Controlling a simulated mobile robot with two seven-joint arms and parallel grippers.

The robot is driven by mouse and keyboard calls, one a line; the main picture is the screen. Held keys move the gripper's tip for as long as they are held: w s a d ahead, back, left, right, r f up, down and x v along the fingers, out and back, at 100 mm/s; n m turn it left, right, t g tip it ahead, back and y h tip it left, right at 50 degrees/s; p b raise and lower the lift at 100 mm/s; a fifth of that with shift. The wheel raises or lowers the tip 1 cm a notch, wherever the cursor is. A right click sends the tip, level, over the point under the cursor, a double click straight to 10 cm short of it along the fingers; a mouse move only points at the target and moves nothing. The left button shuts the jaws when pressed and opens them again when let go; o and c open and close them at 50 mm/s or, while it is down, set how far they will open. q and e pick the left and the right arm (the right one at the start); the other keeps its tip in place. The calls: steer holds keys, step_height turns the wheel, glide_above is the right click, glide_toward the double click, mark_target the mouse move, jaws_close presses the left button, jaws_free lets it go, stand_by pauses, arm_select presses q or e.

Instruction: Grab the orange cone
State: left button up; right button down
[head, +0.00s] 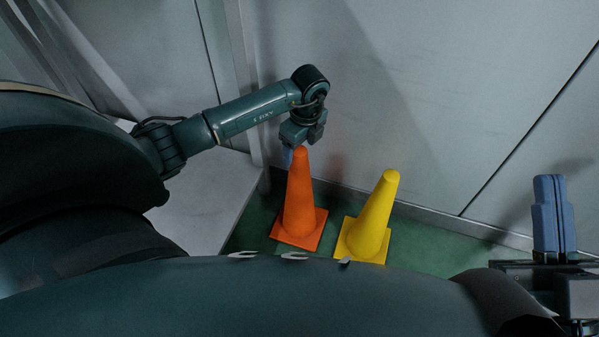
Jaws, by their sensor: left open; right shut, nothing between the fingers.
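The orange cone (299,205) stands upright on the green floor, its square base flat. My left gripper (292,151) points down at the cone's tip and is open. One blue finger shows just left of the tip; the other finger is hidden, and I cannot tell whether the gripper touches the cone. My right gripper (554,215) is at the far right, its blue fingers pointing up, shut and empty, well away from the cone.
A yellow cone (373,213) stands upright close to the right of the orange one. A grey wall (420,110) rises right behind both cones. A white surface (205,205) lies to the left. Green floor (450,248) is clear right of the yellow cone.

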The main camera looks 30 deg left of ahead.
mark_target(300, 150)
arm_select(q)
steer(key=f, duration=0.1)
steer(key=f+b, duration=0.1)
steer(key=f, duration=0.1)
steer(key=shift+w+a, duration=0.1)
steer(key=shift+a, duration=0.1)
steer(key=shift+f, duration=0.3)
arm_select(e)
steer(key=r+n+y, duration=0.1)
steer(key=n+y, duration=0.1)
steer(key=r+n+y, duration=0.1)
steer(key=shift+s+d+r, duration=0.15)
steer(key=shift+s+r, duration=0.1)
steer(key=shift+r, duration=0.05)
arm_select(q)
steer(key=shift+c, duration=0.6)
jaws_close()
steer(key=shift+r, duration=0.1)
